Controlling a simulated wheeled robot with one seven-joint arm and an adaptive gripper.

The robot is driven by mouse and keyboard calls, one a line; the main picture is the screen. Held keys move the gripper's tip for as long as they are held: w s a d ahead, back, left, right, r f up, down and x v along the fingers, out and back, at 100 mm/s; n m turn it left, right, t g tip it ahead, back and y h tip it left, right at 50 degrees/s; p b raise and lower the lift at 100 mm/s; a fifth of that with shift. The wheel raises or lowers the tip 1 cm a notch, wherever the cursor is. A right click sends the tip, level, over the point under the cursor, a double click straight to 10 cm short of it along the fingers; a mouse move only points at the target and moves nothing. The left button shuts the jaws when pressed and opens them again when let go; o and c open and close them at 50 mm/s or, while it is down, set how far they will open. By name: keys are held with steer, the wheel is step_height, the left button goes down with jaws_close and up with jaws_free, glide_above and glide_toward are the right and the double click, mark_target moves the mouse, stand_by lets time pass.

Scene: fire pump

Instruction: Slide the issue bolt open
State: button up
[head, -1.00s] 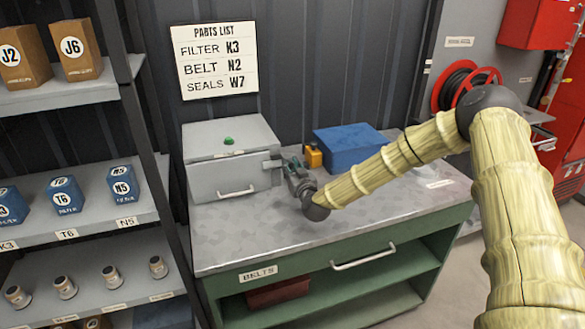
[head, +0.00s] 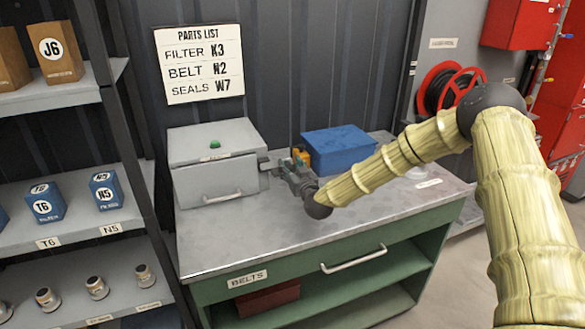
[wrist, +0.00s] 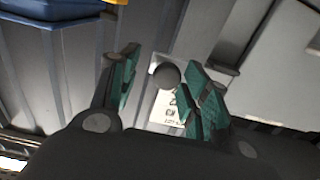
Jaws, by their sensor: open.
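The grey cabinet box (head: 215,180) stands on the bench with a handle on its front and a green button on top. A short grey bolt piece (head: 265,163) shows at its right side, partly hidden by my gripper. My gripper (head: 284,168) is just right of the box, low over the bench. In the wrist view my gripper (wrist: 155,85) is open, with green-padded fingers. A dark round knob (wrist: 167,75) shows between the fingers, nearer the right one. I cannot tell whether a finger touches it.
A blue box (head: 338,150) and a small yellow object (head: 302,157) stand just behind my gripper. The bench top (head: 240,245) is clear in front. A shelf unit (head: 75,222) stands at the left, and a red hose reel (head: 448,88) at the right.

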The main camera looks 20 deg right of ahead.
steer(key=shift+a, duration=0.1)
steer(key=s+d, duration=0.1)
steer(key=s, duration=1.1)
steer(key=shift+d, duration=0.25)
